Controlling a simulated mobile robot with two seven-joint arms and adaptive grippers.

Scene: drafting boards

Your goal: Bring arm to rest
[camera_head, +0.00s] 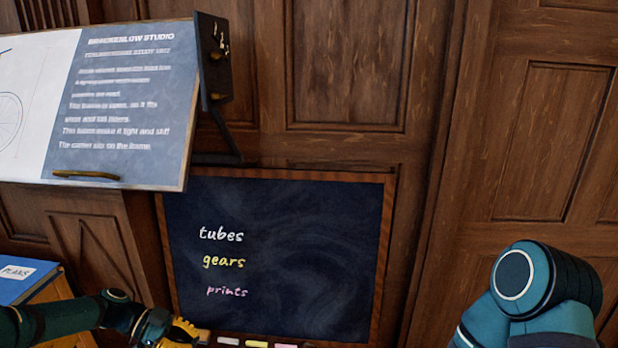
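My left arm comes in from the lower left, and its gripper (178,333) is at the bottom edge, by the lower left corner of a chalkboard (320,240). Yellow parts show at its end; the fingertips are small and partly cut off, so I cannot tell whether it is open or holds anything. Part of my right arm, a teal and black joint, shows at the lower right. My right gripper is out of view.
The chalkboard reads "tubes", "gears" and "prints". Chalk pieces (257,344) lie at its bottom edge. A tilted drafting board (120,100) stands upper left, with a dark panel (214,60) at its side. A blue "PLANS" item (28,278) is lower left. Wood panelling (535,140) stands behind.

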